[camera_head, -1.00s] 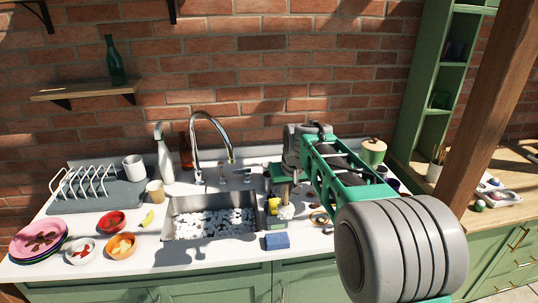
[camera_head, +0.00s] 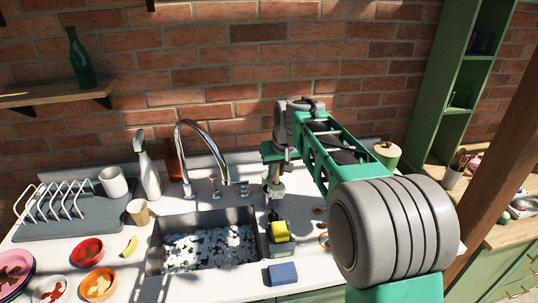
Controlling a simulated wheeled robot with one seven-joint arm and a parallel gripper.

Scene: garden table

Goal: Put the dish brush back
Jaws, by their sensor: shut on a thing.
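My gripper (camera_head: 274,168) points down over the counter behind the right end of the sink. It is shut on the dish brush (camera_head: 275,188), a small pale and dark thing hanging below it, partly hidden and small in the view. A dark caddy (camera_head: 281,249) with a yellow sponge (camera_head: 280,230) in it stands at the sink's right edge, just in front of and below the brush. I cannot tell whether the brush touches the caddy.
The sink (camera_head: 207,246) holds pale pebble-like bits under a curved tap (camera_head: 205,145). A blue sponge (camera_head: 282,273) lies in front of the caddy. A spray bottle (camera_head: 148,170), mug (camera_head: 113,182), cup (camera_head: 139,211) and dish rack (camera_head: 60,212) stand left. A lidded jar (camera_head: 387,156) stands right.

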